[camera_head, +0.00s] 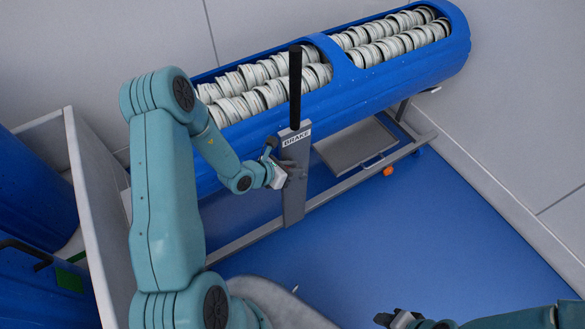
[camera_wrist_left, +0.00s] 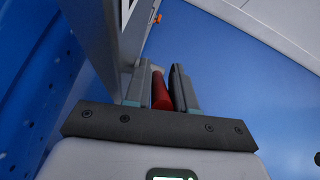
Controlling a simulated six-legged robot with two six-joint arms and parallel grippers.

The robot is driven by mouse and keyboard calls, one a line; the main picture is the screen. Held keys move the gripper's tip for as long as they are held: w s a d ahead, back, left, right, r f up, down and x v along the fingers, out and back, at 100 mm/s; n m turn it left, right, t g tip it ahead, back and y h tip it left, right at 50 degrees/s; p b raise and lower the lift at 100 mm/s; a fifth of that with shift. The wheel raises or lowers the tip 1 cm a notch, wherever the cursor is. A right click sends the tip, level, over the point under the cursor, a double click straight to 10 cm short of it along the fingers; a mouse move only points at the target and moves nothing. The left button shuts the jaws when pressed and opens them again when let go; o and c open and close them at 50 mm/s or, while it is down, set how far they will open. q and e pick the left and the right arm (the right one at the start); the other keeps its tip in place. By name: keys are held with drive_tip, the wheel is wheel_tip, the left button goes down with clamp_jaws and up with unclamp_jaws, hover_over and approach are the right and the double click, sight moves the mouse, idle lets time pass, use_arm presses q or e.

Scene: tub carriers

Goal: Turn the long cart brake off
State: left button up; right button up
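The long cart's blue tub (camera_head: 400,88) runs diagonally across the head view. A grey post (camera_head: 294,190) at its side carries a "BRAKE" label (camera_head: 296,138) and an upright black handle (camera_head: 295,85). My left gripper (camera_head: 293,168) is at the post just below the label. In the left wrist view a red bar (camera_wrist_left: 161,92) lies between the close-set fingers, which look shut on it; the post (camera_wrist_left: 100,40) is beside them. The red bar is hidden in the head view. My right gripper (camera_head: 385,319) is low in the picture, away from the cart; its fingers are unclear.
Rows of pale ring-shaped parts (camera_head: 265,85) fill the tub. A grey-walled bin (camera_head: 90,200) and blue tubs (camera_head: 35,195) stand at left. The blue floor (camera_head: 440,225) right of the cart is clear.

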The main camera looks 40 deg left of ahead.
use_arm(q)
drive_tip(key=p+v, duration=0.1)
drive_tip(key=v, duration=1.5)
drive_tip(key=shift+s, duration=0.2)
drive_tip(key=shift+r, duration=0.15)
